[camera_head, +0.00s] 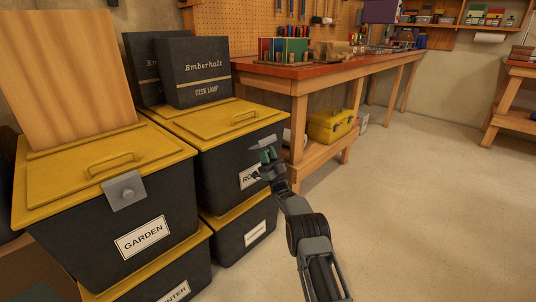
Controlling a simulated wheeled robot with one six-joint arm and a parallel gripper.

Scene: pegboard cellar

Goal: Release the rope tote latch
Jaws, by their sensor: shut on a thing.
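The rope tote (212,161) is a black bin with a yellow lid (240,112), behind and right of the garden tote. Its white label (247,180) is partly covered by my arm, so only "RO" reads. The grey latch (262,143) is at the front edge of the lid, near its right end. The lid lies flat on the tote.
The garden tote (88,222) with its own grey latch (124,190) stands at left, a wooden board (70,75) on its lid. Dark lamp boxes (195,72) stand on the rope tote's lid. A workbench (335,70) is behind; the floor at right is clear.

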